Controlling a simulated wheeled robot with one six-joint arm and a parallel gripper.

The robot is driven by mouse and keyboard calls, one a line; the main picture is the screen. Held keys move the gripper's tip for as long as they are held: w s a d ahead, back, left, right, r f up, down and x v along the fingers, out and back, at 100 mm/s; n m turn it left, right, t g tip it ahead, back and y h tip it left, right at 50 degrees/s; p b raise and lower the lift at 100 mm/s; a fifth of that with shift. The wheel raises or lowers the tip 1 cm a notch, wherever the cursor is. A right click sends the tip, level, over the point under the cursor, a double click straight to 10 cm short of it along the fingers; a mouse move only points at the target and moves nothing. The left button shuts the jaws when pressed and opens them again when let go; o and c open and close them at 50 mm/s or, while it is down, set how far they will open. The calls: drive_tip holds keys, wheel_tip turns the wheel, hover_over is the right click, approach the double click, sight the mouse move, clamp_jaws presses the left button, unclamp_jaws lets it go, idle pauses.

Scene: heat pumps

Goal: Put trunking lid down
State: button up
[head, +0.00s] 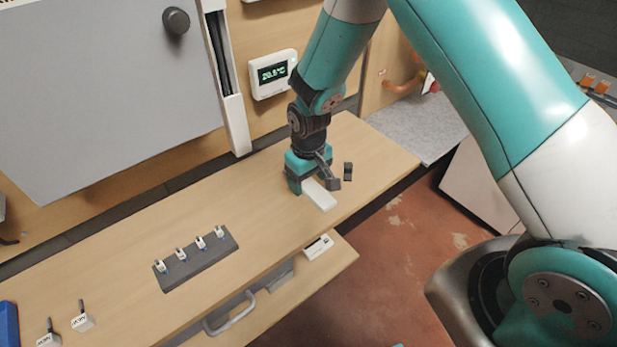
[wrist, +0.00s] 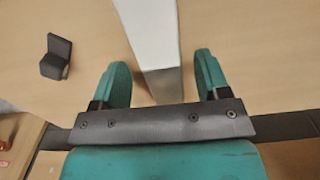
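The trunking lid (head: 320,196) is a plain white strip lying on the wooden bench top near its right end. It also shows in the wrist view (wrist: 150,35), running away from between the fingers. My gripper (head: 308,182) points down over the lid's near end. In the wrist view its two teal fingers (wrist: 162,72) stand apart on either side of the lid, with a gap on both sides, so it is open. The wall trunking (head: 228,85) is a white upright channel; its upper stretch is open with a dark inside, its lower stretch is white.
A small dark block (head: 348,171) stands right of the gripper. A grey rack (head: 197,260) with several small white-labelled parts lies left on the bench. A drawer (head: 290,290) is open below. A thermostat (head: 273,74) and grey panel (head: 105,100) are on the wall.

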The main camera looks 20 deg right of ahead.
sight(309, 184)
wheel_tip(309, 184, up, 11)
drive_tip(key=b, duration=0.3)
drive_tip(key=s+a+r+n+y, duration=0.1)
drive_tip(key=s+r+y, duration=0.1)
drive_tip(key=s+r, duration=0.5)
drive_tip(key=s+a+r+n+y, duration=0.2)
drive_tip(key=s+r, duration=0.5)
drive_tip(key=s, duration=1)
drive_tip(key=shift+r, duration=0.2)
drive_tip(key=shift+w, duration=0.1)
